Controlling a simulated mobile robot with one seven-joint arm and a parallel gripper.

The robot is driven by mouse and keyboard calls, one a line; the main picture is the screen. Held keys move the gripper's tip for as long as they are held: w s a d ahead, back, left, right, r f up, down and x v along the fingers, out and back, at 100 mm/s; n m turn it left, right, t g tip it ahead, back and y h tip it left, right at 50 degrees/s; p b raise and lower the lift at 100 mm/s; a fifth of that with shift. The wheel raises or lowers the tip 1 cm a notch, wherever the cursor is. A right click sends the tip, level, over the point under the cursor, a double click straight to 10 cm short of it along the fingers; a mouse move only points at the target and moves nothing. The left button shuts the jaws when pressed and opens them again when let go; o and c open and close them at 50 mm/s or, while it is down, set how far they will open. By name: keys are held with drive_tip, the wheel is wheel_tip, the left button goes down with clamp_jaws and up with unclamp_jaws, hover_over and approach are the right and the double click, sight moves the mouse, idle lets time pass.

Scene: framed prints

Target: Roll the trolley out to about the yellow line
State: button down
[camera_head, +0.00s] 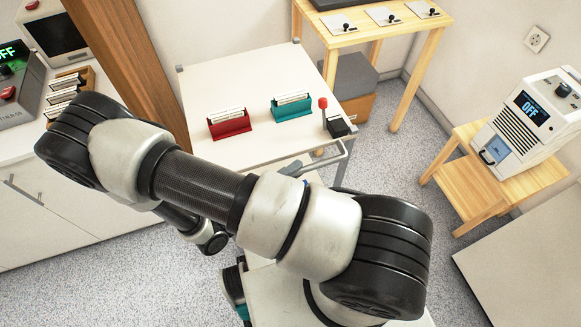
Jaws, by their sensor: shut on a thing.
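The trolley (262,82) has a white top and stands in the middle, partly behind my arm. A red holder (229,124) and a teal holder (291,107), both with white cards, stand on it. A black box with a red-knobbed lever (337,124) is at its right front corner. The trolley's grey bar handle (335,157) sticks out at the near edge. My gripper (291,168) is mostly hidden behind my arm; the part that shows is at the handle's left part, shut on it. No yellow line shows in this view.
A white cabinet (40,220) stands at the left, next to a brown wooden post (125,55). A wooden table (385,28) is behind the trolley, with a grey-topped box (352,82) below. A wooden stool (500,180) bears a white device at the right. Grey floor lies between.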

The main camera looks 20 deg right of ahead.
drive_tip(key=shift+s, duration=0.3)
drive_tip(key=c, duration=1.7)
unclamp_jaws()
drive_tip(key=v, duration=1.7)
drive_tip(key=shift+s+a+r, duration=0.1)
drive_tip(key=shift+s+a, duration=0.05)
